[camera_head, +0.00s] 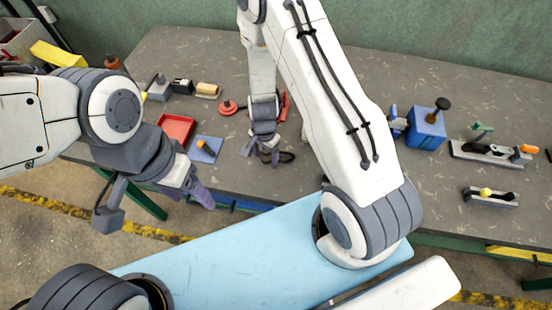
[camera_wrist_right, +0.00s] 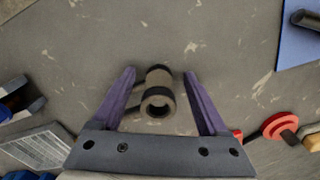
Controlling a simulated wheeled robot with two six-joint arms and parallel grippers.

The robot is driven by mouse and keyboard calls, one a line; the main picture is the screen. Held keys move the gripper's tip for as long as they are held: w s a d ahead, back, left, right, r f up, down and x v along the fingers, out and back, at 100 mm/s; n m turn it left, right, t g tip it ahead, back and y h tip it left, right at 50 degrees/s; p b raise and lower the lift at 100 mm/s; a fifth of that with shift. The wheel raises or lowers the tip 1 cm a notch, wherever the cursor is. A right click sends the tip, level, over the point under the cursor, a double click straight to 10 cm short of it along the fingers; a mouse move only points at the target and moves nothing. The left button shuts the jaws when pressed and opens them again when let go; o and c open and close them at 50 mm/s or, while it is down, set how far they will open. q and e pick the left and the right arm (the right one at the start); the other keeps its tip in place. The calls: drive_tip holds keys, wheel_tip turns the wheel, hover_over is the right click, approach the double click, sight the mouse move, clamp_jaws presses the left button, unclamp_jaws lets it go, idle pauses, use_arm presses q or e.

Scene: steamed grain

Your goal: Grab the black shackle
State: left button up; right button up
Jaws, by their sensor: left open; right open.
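The black shackle (camera_head: 287,157) shows as a dark loop on the grey table, just beside my right gripper (camera_head: 263,154) and partly hidden by it. In the right wrist view a dark, short cylindrical piece with a ring-like end, which looks like the shackle (camera_wrist_right: 158,93), lies between the two purple fingers of my right gripper (camera_wrist_right: 160,76). Gaps show on both sides, so the fingers look apart from it. My right gripper is open and points down. My left gripper (camera_head: 188,190) is open and empty, near the table's front edge at the left.
A red tray (camera_head: 176,129) and a blue plate (camera_head: 206,149) lie left of my right gripper. A red disc-like piece (camera_head: 228,107) is close behind it. A blue box (camera_head: 426,128) and clamp-like tools (camera_head: 490,152) stand at the right. The table's front edge is close.

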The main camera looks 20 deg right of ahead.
clamp_jaws()
drive_tip(key=shift+r, duration=0.1)
